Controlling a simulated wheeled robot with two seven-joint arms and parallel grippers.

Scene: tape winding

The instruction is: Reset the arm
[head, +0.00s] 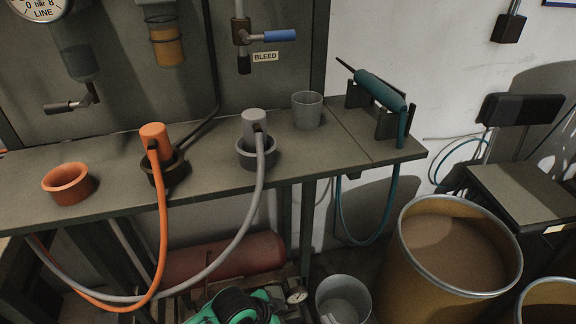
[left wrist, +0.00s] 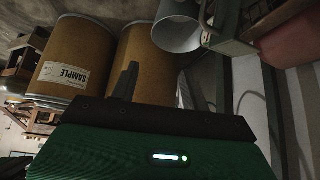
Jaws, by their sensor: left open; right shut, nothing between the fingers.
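My left gripper (left wrist: 160,90) shows in the left wrist view as a green body with a lit strip and dark fingers pointing up the picture. It is open, and I see nothing held between the fingers. Beyond it are brown drums and a grey bucket, apart from the fingers as far as I can tell.
The workbench (head: 330,150) holds an orange cup (head: 68,183), an orange plug (head: 155,138), a grey plug (head: 255,124), a grey cup (head: 307,110) and a teal tool (head: 381,91). Hoses hang in front.

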